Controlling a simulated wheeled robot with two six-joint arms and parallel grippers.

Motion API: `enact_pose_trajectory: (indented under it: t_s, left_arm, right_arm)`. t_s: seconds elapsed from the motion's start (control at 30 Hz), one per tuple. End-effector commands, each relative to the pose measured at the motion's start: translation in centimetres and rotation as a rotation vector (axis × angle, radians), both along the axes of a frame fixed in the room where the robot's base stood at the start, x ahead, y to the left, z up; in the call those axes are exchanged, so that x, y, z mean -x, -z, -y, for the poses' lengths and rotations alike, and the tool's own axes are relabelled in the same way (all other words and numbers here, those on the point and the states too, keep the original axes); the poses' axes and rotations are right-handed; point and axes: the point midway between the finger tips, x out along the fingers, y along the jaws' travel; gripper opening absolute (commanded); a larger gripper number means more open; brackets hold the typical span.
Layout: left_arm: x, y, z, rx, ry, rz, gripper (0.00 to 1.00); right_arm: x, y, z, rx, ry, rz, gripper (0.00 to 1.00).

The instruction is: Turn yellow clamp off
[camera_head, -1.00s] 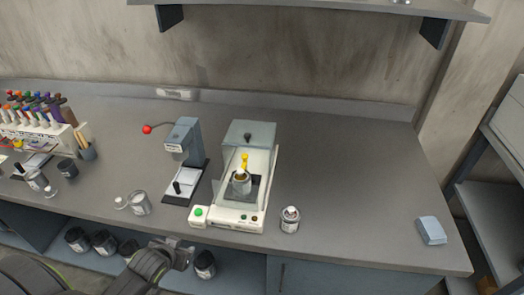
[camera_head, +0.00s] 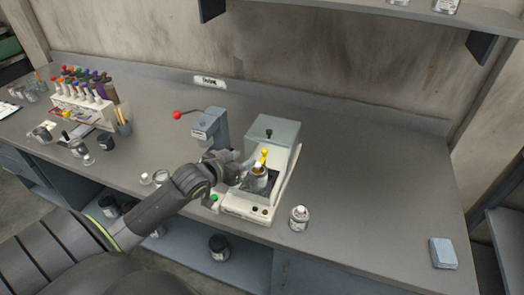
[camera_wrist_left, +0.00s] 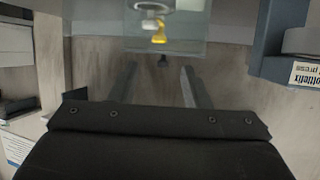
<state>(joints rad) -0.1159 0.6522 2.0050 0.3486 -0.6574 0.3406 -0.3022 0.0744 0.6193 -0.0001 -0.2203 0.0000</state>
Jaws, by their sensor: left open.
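The yellow clamp (camera_head: 263,157) stands upright above a small metal pot (camera_head: 259,172) on the white and grey machine (camera_head: 283,137). In the left wrist view the yellow clamp (camera_wrist_left: 158,33) shows at the top, beyond the fingertips, with the pale round pot (camera_wrist_left: 150,6) partly cut off. My left gripper (camera_head: 243,172) has come in from the left and is just left of the pot and clamp. In the wrist view its two fingers (camera_wrist_left: 160,76) are apart with nothing between them. Whether a finger touches the pot cannot be told. My right gripper is not in view.
A grey press with a red-knobbed lever (camera_head: 177,115) stands left of the machine, close to my left arm. An open can (camera_head: 299,217) stands at the machine's front right. A blue block (camera_head: 443,253) lies far right. The bench between them is clear.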

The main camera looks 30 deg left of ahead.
Motion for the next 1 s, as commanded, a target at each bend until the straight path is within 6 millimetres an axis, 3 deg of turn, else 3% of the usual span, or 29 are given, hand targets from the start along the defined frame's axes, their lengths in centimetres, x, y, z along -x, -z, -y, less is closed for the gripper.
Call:
enact_pose_trajectory:
  t_s: [0.5,0.7,1.0]
  left_arm:
    - [-7.9,3.2,0.3,0.002,-0.001,0.000,0.43]
    - [-9.6,4.0,0.2,0.000,-0.001,0.000,0.43]
    - [-10.3,4.3,0.3,-0.001,0.000,-0.001,0.43]
  right_arm:
    - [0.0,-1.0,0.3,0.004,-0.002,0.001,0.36]
    - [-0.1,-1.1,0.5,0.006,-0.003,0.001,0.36]
    - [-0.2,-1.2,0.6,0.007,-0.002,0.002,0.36]
